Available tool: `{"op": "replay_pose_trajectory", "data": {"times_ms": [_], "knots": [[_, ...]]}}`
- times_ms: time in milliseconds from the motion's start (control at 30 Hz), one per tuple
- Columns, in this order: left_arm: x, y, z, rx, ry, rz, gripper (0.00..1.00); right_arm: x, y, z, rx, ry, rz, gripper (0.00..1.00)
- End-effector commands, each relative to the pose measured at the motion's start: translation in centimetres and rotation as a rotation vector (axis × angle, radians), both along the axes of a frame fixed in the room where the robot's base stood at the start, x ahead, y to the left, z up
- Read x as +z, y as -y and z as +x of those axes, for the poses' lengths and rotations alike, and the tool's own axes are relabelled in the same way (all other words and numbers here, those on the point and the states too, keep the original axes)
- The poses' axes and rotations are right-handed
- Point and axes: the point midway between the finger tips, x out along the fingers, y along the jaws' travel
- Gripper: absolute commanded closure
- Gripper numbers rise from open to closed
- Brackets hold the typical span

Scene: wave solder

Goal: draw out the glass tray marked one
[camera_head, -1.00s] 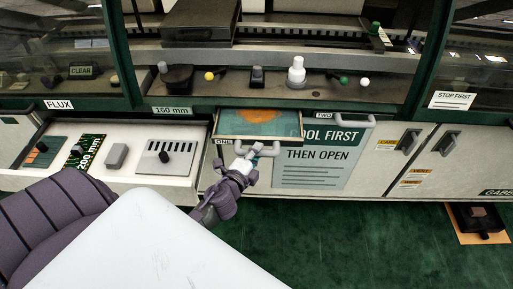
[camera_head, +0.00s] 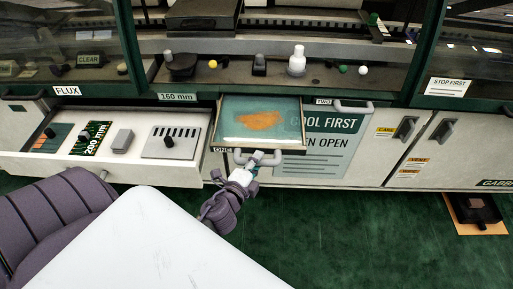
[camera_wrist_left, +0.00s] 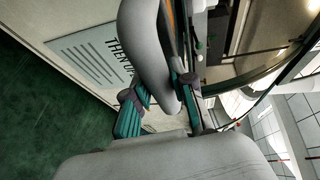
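The glass tray marked ONE (camera_head: 289,121) stands partly drawn out of the front of the machine in the head view, with a teal surface and an orange patch. Its grey handle (camera_head: 240,157) is at the front edge, beside the ONE label. My left gripper (camera_head: 258,160) is at the right part of this handle. In the left wrist view, the teal-padded fingers (camera_wrist_left: 160,99) are closed around the large grey handle bar (camera_wrist_left: 146,45). The exact contact is partly hidden. My right gripper is not in view.
An open white drawer (camera_head: 108,172) at left holds several items, near the tray. Handle TWO (camera_head: 354,108) and a COOL FIRST panel (camera_head: 318,145) are to the right. Green floor (camera_head: 340,235) in front is clear. A dark box (camera_head: 474,211) lies at far right.

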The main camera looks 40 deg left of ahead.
Motion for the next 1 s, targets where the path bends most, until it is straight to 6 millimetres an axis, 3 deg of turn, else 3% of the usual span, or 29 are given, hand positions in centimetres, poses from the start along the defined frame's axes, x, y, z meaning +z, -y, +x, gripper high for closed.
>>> {"op": "replay_pose_trajectory", "data": {"times_ms": [33,133,533,1000], "knots": [[0.0,0.0,0.0,0.000,-0.001,0.000,0.65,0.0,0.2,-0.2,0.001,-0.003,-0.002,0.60],[0.0,0.0,0.0,0.000,0.000,0.000,0.51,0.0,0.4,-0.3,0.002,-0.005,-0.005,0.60],[0.1,0.1,-0.8,0.000,-0.001,-0.001,0.51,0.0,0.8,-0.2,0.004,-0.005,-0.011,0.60],[1.7,1.4,-9.7,0.004,-0.003,-0.004,0.51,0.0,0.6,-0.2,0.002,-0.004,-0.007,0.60]]}}
